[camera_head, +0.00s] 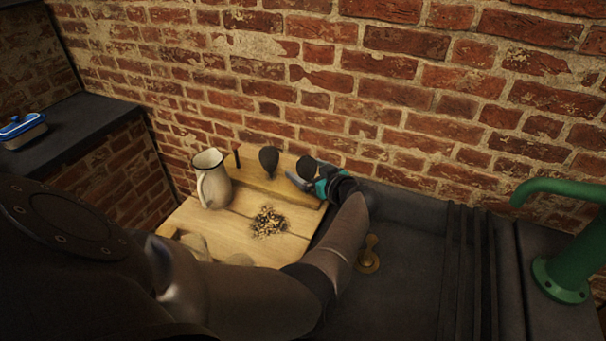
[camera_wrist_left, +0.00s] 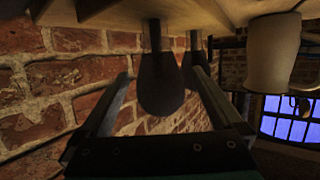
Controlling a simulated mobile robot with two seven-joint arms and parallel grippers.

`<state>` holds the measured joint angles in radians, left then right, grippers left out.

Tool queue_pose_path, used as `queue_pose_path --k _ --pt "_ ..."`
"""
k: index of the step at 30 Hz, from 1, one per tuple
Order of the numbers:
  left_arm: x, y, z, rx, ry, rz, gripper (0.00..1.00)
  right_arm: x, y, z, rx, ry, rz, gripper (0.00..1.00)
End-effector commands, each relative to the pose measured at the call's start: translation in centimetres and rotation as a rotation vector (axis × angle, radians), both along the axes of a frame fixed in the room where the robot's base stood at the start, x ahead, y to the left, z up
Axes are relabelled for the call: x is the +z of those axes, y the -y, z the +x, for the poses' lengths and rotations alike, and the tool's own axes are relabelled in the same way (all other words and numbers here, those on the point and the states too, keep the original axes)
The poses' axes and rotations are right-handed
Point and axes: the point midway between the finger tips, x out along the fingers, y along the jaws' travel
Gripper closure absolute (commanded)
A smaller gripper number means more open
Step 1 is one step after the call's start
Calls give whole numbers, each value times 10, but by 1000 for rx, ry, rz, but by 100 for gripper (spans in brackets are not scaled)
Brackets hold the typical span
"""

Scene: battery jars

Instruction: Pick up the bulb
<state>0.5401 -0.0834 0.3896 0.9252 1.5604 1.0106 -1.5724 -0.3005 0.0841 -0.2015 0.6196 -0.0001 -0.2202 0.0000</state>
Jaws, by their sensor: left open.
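Two dark bulbs with thin stems stand on the wooden board (camera_head: 190,228) near the brick wall. One bulb (camera_head: 268,160) is left of my left gripper (camera_head: 294,179) in the head view. The other bulb (camera_head: 307,165) is right at the gripper, partly hidden by it. In the left wrist view, which looks upside down, the nearer bulb (camera_wrist_left: 160,85) is between the two open fingers of my left gripper (camera_wrist_left: 162,73). I cannot tell whether a finger touches it. The farther bulb (camera_wrist_left: 194,62) shows behind it, partly covered. My right gripper is not in view.
A cream jug (camera_head: 213,183) stands on the board left of the bulbs; a heap of small bits (camera_head: 268,222) lies in front. The brick wall (camera_head: 330,110) is close behind. A dark sink with a green tap (camera_head: 565,265) is at right, and a blue-lidded dish (camera_head: 22,128) at far left.

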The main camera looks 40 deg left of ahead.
Motion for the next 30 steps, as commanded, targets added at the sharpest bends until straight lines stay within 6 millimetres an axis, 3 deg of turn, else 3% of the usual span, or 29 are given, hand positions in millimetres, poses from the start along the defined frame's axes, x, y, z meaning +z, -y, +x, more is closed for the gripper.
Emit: queue_pose_path --k 10,30 --pt "0 -2 1 0 0 1 1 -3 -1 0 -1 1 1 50" --pt "-1 -2 1 0 0 0 76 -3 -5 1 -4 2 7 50"
